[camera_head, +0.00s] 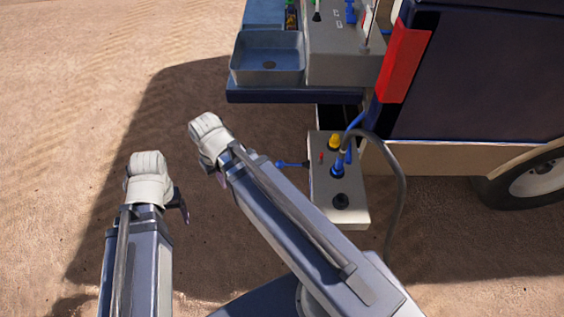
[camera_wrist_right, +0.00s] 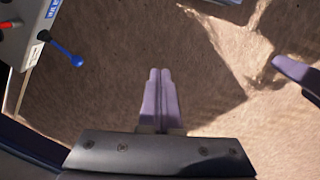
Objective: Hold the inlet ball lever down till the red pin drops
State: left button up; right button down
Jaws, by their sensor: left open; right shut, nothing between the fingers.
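The inlet ball lever (camera_head: 292,164) is a blue rod with a ball end, sticking out from the left side of a low grey box (camera_head: 350,216). It also shows at the upper left of the right wrist view (camera_wrist_right: 66,51). A small red pin (camera_head: 321,158) stands up on the box top. My right gripper (camera_wrist_right: 160,74) is shut and empty over bare ground, apart from the lever, which lies to its left in the wrist view. In the head view its fingers are mostly hidden by its wrist. My left gripper (camera_head: 182,206) is open, further left, away from the box.
The box carries a yellow knob (camera_head: 334,142), a black knob (camera_head: 341,201) and a grey hose (camera_head: 402,190) curving on its right. A sink (camera_head: 268,58) and control unit sit above on a shelf beside a dark vehicle (camera_head: 486,80). Sandy ground on the left is clear.

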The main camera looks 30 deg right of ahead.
jog(key=w+d+f+m+t+y+b, duration=0.1)
jog(key=w+d+f+m+b, duration=0.15)
jog(key=d, duration=0.45)
jog(key=w+d+f+m+b, duration=0.1)
jog(key=w+d+f+m, duration=0.1)
jog(key=w+d, duration=0.35)
jog(key=m+t+b, duration=0.2)
jog(key=m+b, duration=0.1)
jog(key=m, duration=0.1)
send_over(281, 163)
jog(key=s+d, duration=0.1)
jog(key=s, duration=0.3)
notch_tip(281, 163, down, 2)
jog(key=shift+s, duration=0.2)
jog(key=shift+f, duration=0.15)
jog(key=b+x, duration=1.3)
jog(key=x, duration=0.1)
jog(key=shift+w+a, duration=0.1)
jog(key=shift+n, duration=0.25)
